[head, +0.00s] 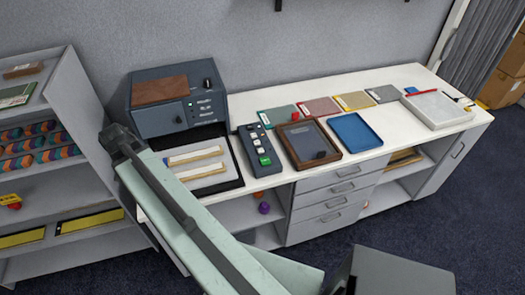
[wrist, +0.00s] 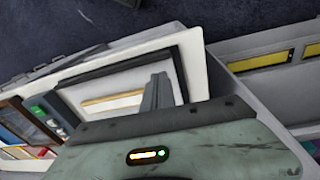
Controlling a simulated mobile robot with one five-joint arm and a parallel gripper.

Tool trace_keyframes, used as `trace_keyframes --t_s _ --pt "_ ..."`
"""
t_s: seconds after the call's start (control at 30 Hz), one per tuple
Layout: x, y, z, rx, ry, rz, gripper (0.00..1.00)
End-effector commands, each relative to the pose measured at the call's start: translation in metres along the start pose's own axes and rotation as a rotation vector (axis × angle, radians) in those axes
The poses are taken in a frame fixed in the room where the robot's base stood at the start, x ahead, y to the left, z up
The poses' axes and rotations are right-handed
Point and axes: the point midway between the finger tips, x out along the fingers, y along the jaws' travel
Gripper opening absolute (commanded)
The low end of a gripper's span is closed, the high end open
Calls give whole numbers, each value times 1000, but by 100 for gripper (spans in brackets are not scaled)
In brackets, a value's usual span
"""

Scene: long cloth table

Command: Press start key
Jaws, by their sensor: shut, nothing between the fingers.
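A dark control box (head: 250,146) with a row of keys stands on the white table, right of the black tray. In the wrist view the green key (wrist: 37,111) shows at the left edge. My gripper (wrist: 157,92) appears in the wrist view as grey fingers, shut and empty, in front of the black tray with pale strips. It is apart from the control box. In the head view my arm hides part of the tray's left side.
A blue-grey machine (head: 178,100) stands behind the black tray (head: 236,181). A brown-framed tray (head: 290,155) and a blue tray (head: 355,132) lie right of the control box. Shelves (head: 50,140) stand at the left. Coloured cards (head: 320,106) lie along the back.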

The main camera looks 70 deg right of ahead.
Motion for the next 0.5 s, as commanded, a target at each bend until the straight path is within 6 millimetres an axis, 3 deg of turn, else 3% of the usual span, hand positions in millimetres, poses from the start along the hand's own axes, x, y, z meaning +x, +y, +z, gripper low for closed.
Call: trace_keyframes --t_s 0.03,0.1,0.2,0.3,0.4,0.5 --pt "-11 52 -31 195 7 24 0" --pt "-15 124 -61 468 21 59 0" --pt "-20 224 -86 833 45 107 0" --pt "-25 310 -92 1132 69 151 0" --pt "-28 370 -89 1341 90 183 0" --pt "-28 402 -84 1458 104 201 0"
